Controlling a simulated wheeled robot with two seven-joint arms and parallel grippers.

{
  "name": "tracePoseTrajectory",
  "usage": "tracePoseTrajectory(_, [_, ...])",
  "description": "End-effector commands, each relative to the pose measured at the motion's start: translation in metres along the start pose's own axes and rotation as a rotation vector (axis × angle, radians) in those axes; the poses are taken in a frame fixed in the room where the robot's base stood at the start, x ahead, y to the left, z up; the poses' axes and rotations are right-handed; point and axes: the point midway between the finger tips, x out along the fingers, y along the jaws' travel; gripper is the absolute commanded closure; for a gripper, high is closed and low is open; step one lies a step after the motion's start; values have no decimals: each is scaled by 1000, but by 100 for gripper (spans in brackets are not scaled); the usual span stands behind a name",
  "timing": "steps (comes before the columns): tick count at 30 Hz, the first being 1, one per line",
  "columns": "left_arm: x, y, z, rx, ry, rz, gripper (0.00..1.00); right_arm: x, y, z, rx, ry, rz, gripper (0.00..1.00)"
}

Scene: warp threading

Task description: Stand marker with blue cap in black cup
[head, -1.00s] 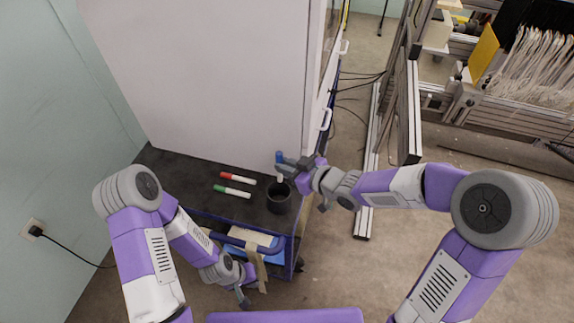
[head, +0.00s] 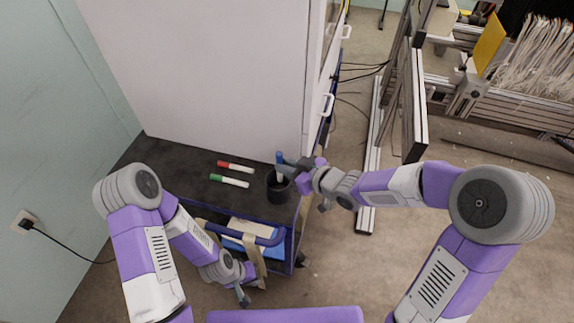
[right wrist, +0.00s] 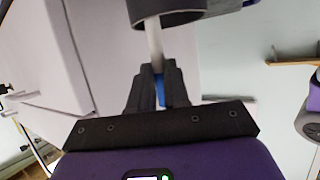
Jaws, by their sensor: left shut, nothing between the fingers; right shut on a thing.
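The marker with the blue cap (head: 280,158) is held upright, cap up, by my right gripper (head: 284,169). In the right wrist view my right gripper (right wrist: 158,80) is shut on it, with the blue cap (right wrist: 160,92) between the fingers and the white body (right wrist: 153,42) reaching to the cup's mouth. The black cup (head: 278,192) stands upright on the dark cart top, just below the gripper; its rim (right wrist: 172,18) shows in the wrist view. The marker's lower end appears inside the mouth; its depth is unclear. My left gripper (head: 243,297) is shut and empty, low beside the cart.
A red marker (head: 236,167) and a green marker (head: 229,181) lie on the cart top (head: 165,160) left of the cup. A large pale cabinet (head: 200,75) stands behind it. The loom frame (head: 415,110) is at the right.

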Motion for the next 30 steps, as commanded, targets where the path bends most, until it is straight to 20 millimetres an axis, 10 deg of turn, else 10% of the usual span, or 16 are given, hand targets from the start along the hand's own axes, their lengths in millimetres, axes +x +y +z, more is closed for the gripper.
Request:
tracePoseTrajectory(8, [0,0,0,0,0,0,100,0,0,1,0,0,0,100])
tracePoseTrajectory(9, [0,0,0,0,0,0,100,0,0,1,0,0,0,79])
tracePoseTrajectory(14, [0,0,0,0,0,0,100,0,0,1,0,0,0,55])
tracePoseTrajectory(30, [-16,6,1,0,0,0,100,-34,2,-2,0,-1,5,54])
